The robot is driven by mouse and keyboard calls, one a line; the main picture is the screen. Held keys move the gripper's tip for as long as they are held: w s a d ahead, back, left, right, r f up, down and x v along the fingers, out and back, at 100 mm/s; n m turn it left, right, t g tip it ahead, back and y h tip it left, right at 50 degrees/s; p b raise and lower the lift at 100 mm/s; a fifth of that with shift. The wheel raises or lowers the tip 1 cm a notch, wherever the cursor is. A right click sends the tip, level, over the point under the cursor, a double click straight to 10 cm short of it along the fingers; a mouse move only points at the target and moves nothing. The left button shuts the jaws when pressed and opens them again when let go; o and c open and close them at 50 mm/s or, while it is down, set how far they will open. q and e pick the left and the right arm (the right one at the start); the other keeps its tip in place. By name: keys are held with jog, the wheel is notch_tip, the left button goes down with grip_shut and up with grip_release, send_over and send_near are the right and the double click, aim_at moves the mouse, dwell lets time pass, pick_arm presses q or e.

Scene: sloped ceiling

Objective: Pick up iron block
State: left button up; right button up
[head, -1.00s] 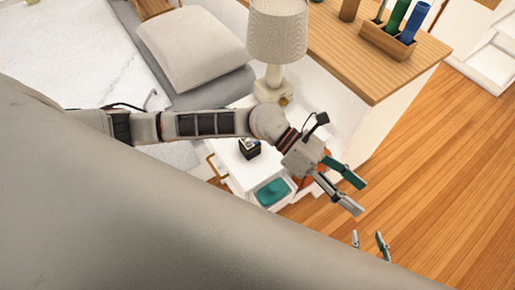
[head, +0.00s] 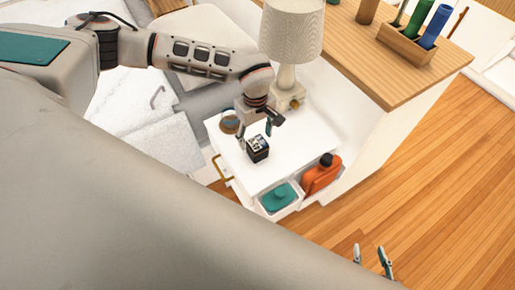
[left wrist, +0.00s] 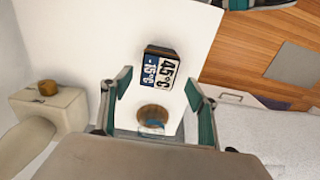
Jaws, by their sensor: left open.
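A small dark block (head: 258,154), the only block-like thing I see, sits on the white nightstand (head: 275,170). In the left wrist view the block (left wrist: 160,68) has printed blue and white faces reading "45°C" and "-15°C". My left gripper (head: 255,142) is open above the block, with its fingertips to either side of it in the head view. In the left wrist view the left gripper (left wrist: 157,88) has nothing between its fingers, and the block shows just beyond the tips. My right gripper (head: 372,255) is open and empty at the lower right, away from the nightstand.
A lamp (head: 292,40) stands behind the block. A round brown item (head: 230,123) lies on the nightstand. An open drawer holds a teal object (head: 279,197). An orange bottle (head: 321,176) stands beside it. A wooden-topped cabinet (head: 385,60) is right; floor right is clear.

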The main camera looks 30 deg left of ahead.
aim_at(258, 142)
pick_arm(q)
jog(key=f, duration=0.4)
jog(key=shift+d+f, duration=0.1)
jog(key=shift+d, duration=0.2)
jog(key=shift+f, duration=0.45)
jog(key=shift+r, duration=0.1)
grip_shut()
pick_arm(e)
jog(key=shift+s+f, duration=0.1)
jog(key=shift+f, duration=0.2)
pick_arm(q)
jog(key=shift+r, duration=0.1)
jog(key=shift+r, duration=0.3)
notch_tip(258, 142, up, 19)
jog(key=p, duration=0.1)
jog(key=shift+r, duration=0.15)
pick_arm(e)
jog(key=shift+w+r, duration=0.25)
jog(key=shift+r, duration=0.75)
